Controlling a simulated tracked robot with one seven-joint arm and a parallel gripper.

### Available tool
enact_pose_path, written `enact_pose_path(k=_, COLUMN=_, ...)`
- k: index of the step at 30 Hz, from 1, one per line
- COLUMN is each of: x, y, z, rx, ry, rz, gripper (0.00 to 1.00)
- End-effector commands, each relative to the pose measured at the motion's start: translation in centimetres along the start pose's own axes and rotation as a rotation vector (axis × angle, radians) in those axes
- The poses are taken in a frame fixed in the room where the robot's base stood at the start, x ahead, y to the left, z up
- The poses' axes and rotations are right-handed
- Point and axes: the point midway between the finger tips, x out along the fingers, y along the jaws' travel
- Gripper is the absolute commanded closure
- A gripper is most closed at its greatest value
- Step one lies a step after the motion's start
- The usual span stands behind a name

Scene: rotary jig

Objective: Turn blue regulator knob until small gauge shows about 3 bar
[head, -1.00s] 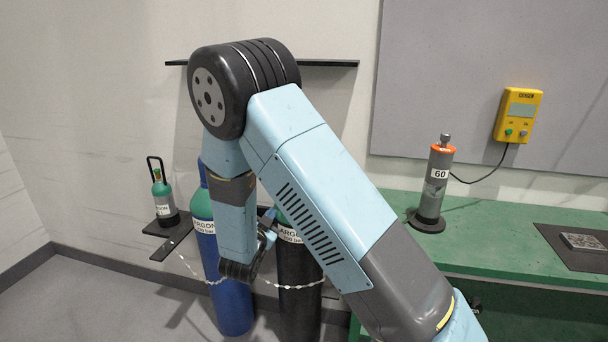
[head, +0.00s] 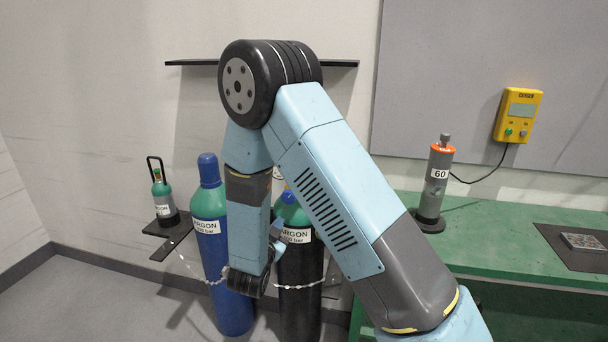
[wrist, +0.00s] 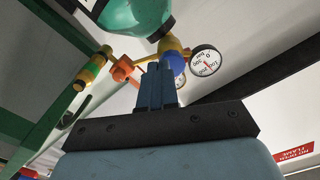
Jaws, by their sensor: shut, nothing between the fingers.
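The blue regulator knob (wrist: 178,64) shows in the wrist view just beyond and to the right of the tips of my gripper (wrist: 157,70). My gripper is shut and empty; I cannot tell whether it touches the knob. A white round gauge (wrist: 207,60) with a red needle sits right of the knob, upside down; its numbers are too small to read surely. The small gauge's reading cannot be made out. The yellow and orange regulator body (wrist: 122,66) is partly hidden by the fingers. In the head view my gripper (head: 278,236) is by the black argon cylinder (head: 299,300).
A blue argon cylinder (head: 211,240) stands left of my forearm, and a chain runs across both cylinders. A small green bottle (head: 162,197) sits on a shelf at left. A green bench (head: 480,235) with a grey cylinder marked 60 (head: 436,185) is at right.

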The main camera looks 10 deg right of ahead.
Motion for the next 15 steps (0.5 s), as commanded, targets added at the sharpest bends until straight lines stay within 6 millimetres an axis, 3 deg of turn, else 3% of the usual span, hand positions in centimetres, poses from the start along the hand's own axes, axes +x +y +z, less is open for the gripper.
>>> enact_pose_path(k=5, x=0.6, y=0.2, z=-0.1, rx=0.002, ry=0.002, rz=0.001, gripper=1.00)
enact_pose_path(k=15, x=4.2, y=0.2, z=-0.1, rx=0.003, ry=0.002, rz=0.001, gripper=1.00)
